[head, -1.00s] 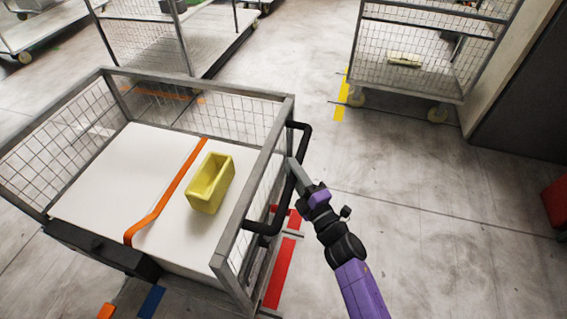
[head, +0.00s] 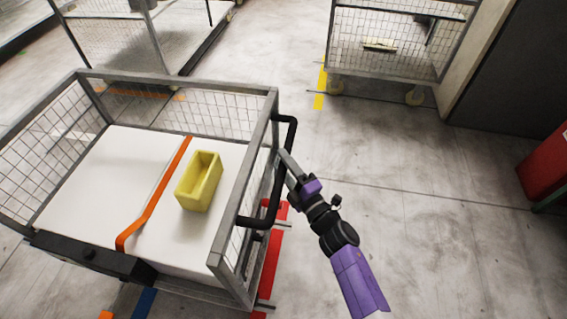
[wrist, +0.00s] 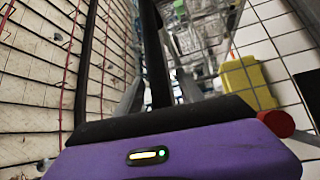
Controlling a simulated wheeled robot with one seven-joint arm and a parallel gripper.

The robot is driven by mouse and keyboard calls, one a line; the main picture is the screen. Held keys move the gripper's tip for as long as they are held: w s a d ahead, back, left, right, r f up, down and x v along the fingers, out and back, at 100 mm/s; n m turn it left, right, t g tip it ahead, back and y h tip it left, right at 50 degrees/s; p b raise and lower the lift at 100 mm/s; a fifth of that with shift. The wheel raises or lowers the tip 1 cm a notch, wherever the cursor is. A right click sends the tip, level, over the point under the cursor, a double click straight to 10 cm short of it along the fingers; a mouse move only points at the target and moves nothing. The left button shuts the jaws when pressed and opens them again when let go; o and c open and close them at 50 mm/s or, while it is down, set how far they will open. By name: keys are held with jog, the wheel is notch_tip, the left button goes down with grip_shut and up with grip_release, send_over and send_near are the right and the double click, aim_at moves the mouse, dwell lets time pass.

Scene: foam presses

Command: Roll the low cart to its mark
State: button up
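The low cart (head: 178,81) is a grey mesh-sided frame with a white deck, filling the left half of the head view. Its black handle (head: 291,128) stands out from the right end. My gripper (head: 284,157) is at the upright part of this handle. In the wrist view, the black bar (wrist: 155,50) runs between my two grey fingers, which look closed around it; exact contact is hard to see. Red floor tape (head: 268,268) lies along the cart's right end, partly hidden by it. Blue (head: 145,302) and orange (head: 106,315) tape pieces show at the near side.
A yellow bin (head: 199,181) and an orange strap (head: 152,200) are on the cart. A tall mesh cart (head: 385,68) stands by yellow tape (head: 321,85) at the back. A red box (head: 545,168) is at the far right. The floor right of my arm is clear.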

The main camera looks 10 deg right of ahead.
jog(key=v, duration=0.8)
jog(key=shift+w+r, duration=0.1)
dwell(0.4)
